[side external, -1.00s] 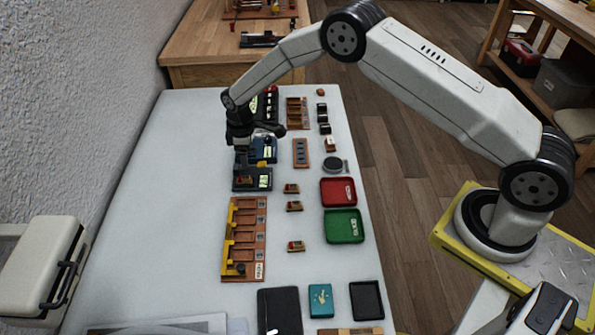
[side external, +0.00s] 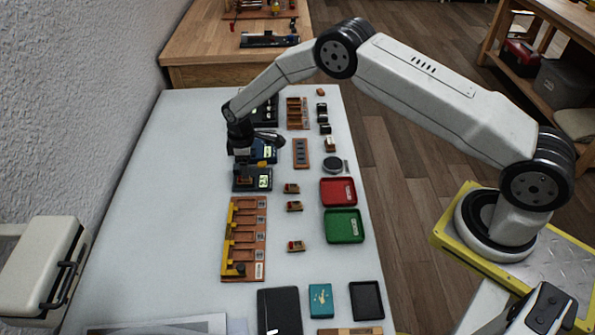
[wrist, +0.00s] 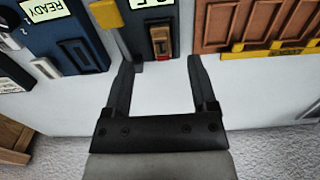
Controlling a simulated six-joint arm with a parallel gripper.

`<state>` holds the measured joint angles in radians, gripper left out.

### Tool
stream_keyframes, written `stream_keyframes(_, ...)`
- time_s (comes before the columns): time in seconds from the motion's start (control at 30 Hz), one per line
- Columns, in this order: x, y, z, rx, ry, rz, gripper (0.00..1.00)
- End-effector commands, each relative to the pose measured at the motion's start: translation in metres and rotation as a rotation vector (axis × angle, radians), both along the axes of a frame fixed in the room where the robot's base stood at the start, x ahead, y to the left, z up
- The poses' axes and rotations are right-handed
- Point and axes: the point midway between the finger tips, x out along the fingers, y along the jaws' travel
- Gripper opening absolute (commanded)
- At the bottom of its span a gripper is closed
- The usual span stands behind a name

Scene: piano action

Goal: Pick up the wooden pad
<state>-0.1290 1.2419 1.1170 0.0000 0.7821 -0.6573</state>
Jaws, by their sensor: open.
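A small wooden pad (wrist: 160,42) with a red part sits in the slot of a dark blue device (wrist: 180,20) in the wrist view. That device (side external: 265,184) is on the table left of centre in the side external view. My gripper (wrist: 160,62) is open and empty, its two fingers apart on either side of the pad's line, with the pad between and just beyond the tips. In the side external view my gripper (side external: 242,168) hangs over the device, and its fingertips are hard to make out. I cannot tell whether the fingers touch anything.
A brown rack with a yellow rail (side external: 251,240) stands near the device. Several small wooden pieces (side external: 296,246) lie to its right, beside a red tray (side external: 338,192) and a green tray (side external: 344,226). A yellow lever (wrist: 107,17) is close to the left finger. The table's left side is clear.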

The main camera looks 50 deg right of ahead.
Motion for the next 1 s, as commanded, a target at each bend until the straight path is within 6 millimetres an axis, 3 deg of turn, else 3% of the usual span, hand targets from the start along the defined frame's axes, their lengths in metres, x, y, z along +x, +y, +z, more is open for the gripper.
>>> stream_keyframes(0.5,-0.001,0.001,-0.046,0.000,0.001,0.000,0.74)
stream_keyframes(1.0,-0.001,0.001,-0.048,0.000,0.000,0.000,0.74)
